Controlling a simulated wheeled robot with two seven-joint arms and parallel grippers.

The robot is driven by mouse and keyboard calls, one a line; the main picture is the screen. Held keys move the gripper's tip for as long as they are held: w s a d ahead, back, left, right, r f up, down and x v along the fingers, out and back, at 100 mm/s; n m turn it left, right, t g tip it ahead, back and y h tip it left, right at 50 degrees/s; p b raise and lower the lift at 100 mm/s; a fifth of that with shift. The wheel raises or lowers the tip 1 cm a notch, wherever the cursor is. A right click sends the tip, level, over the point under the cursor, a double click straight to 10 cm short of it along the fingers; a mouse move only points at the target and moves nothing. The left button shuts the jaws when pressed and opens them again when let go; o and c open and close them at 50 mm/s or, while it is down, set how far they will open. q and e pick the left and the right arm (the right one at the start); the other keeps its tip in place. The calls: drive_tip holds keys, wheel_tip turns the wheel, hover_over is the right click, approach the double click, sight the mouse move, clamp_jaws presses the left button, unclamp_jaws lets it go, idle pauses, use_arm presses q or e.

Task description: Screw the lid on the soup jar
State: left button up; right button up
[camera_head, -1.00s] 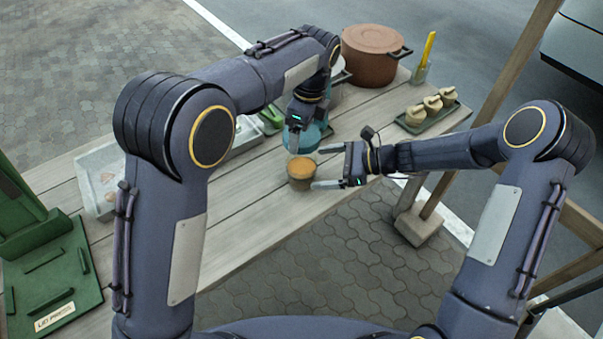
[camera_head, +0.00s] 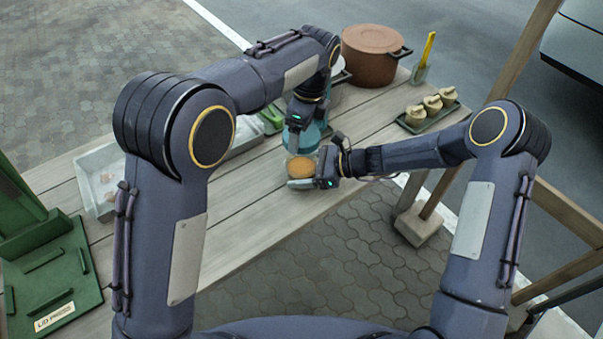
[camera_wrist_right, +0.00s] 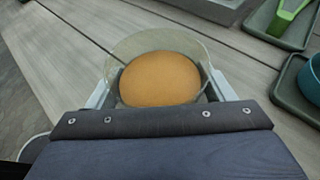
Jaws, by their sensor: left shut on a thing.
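The soup jar (camera_head: 303,167) is a clear cup with a round orange top surface, upright near the table's front edge. In the right wrist view the jar (camera_wrist_right: 160,78) stands between the fingers of my right gripper (camera_wrist_right: 162,92). That gripper (camera_head: 312,170) reaches in from the right with a finger on either side of the jar, low around it.
A brown pot (camera_head: 372,55) stands at the back, beside a holder with a yellow-handled tool (camera_head: 428,50). A green tray (camera_head: 430,120) carries 3 pale knobbed pieces. A white bin (camera_head: 100,172) and green lid press (camera_head: 50,285) lie left. The table's front edge is close to the jar.

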sight(302, 155)
drive_tip(key=c, duration=0.9)
use_arm(q)
drive_tip(key=shift+f, duration=2.45)
drive_tip(key=shift+f, duration=0.9)
drive_tip(key=shift+f, duration=0.45)
drive_tip(key=shift+f, duration=0.35)
drive_tip(key=shift+c, duration=1.2)
use_arm(e)
drive_tip(key=c, duration=0.5)
use_arm(q)
drive_tip(key=m, duration=0.3)
drive_tip(key=shift+s, duration=0.1)
